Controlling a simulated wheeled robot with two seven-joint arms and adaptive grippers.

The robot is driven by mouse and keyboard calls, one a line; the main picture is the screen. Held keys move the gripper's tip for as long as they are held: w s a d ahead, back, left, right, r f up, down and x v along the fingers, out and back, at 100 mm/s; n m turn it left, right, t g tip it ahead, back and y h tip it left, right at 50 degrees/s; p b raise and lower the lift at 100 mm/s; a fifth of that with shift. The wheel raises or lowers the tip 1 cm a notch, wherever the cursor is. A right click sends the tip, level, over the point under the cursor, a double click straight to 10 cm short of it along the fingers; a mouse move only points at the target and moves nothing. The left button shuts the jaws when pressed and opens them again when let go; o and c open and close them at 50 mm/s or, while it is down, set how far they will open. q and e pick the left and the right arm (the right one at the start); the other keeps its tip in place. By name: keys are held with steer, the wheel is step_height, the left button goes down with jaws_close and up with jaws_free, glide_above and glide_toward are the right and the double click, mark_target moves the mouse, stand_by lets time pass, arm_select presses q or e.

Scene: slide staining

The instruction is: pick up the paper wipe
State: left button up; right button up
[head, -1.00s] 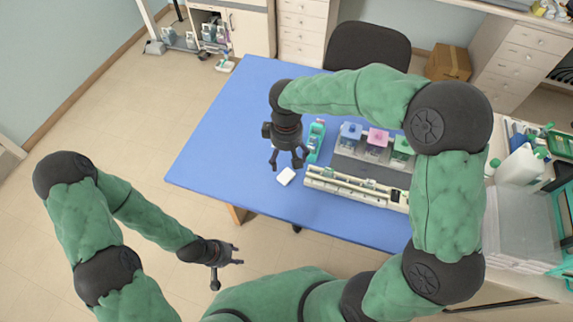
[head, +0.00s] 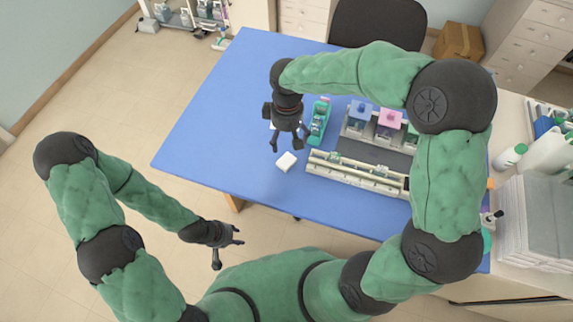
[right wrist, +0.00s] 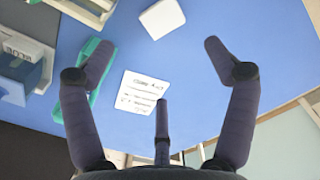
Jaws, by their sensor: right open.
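The paper wipe looks like a small white square pad (head: 286,161) lying flat on the blue table, left of the long cream rack. It also shows at the top of the right wrist view (right wrist: 162,18). My right gripper (head: 287,147) hangs over the table just behind the pad in the head view. Its fingers are spread and empty in the right wrist view (right wrist: 160,60), and the pad lies beyond the fingertips, untouched. My left gripper (head: 230,246) is away from the table at its front left, fingers apart and empty.
A printed white card (right wrist: 142,93) lies under my right gripper, beside a teal holder (head: 319,122). The cream rack (head: 355,176) stands right of the pad, with blue and pink staining jars (head: 391,122) behind. The table's left part (head: 215,120) is clear.

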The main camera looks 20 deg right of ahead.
steer(key=f, duration=0.1)
steer(key=b, duration=0.2)
glide_above(287, 161)
steer(key=f, duration=0.3)
steer(key=w+f, duration=0.1)
steer(key=f, duration=0.1)
steer(key=shift+d+f, duration=0.1)
steer(key=shift+s+f+b, duration=0.2)
steer(key=shift+f+b, duration=0.1)
steer(key=shift+f, duration=1.1)
steer(key=shift+s+f+b, duration=0.2)
steer(key=shift+f+b, duration=0.05)
steer(key=shift+f, duration=1.1)
steer(key=shift+r, duration=0.1)
steer(key=c, duration=1)
steer(key=shift+o, duration=0.2)
steer(key=shift+r, duration=0.15)
